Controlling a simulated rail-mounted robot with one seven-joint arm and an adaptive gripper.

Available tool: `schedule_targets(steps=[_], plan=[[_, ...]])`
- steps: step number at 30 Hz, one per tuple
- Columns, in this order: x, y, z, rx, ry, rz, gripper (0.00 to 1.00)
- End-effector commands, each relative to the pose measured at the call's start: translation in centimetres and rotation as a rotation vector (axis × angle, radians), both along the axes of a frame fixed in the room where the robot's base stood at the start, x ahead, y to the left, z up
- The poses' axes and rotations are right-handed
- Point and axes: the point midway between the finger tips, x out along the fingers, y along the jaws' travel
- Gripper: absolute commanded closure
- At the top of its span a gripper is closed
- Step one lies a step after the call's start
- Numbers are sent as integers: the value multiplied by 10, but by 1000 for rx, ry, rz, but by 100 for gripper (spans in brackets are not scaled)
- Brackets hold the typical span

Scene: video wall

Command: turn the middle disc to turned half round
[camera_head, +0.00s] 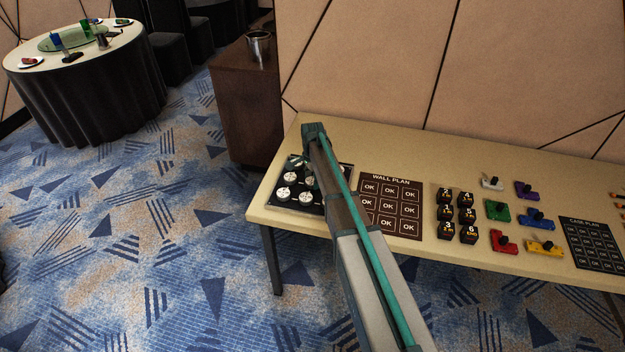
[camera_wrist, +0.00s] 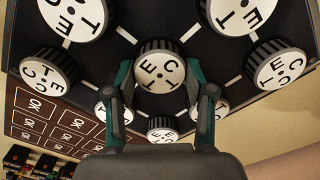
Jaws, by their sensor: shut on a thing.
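The middle disc (camera_wrist: 160,72) is a white round face with black letters and a dark ribbed rim, in the centre of the wrist view. It sits on a black panel (camera_wrist: 110,50) with pale lines running between several similar discs. My gripper (camera_wrist: 159,80) has one finger on each side of the disc, shut on its rim. In the head view the black panel (camera_head: 345,172) lies at the left end of the table. My arm hangs over it there and hides the middle disc and part of the panel.
Neighbouring discs (camera_wrist: 50,72) stand close around my fingers. The table (camera_head: 400,150) also bears a brown wall plan board (camera_head: 390,228), numbered black blocks (camera_head: 446,212), and coloured pieces (camera_head: 497,210). A brown cabinet (camera_head: 245,115) stands behind the table's left end.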

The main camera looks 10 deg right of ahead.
Motion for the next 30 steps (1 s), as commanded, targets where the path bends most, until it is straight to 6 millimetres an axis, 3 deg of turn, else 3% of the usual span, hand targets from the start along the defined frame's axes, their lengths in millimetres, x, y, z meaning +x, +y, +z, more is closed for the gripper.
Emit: schedule_targets(steps=[11,30], plan=[[1,0,-1,0,0,108,82],[2,1,-1,-1,-1,673,82]])
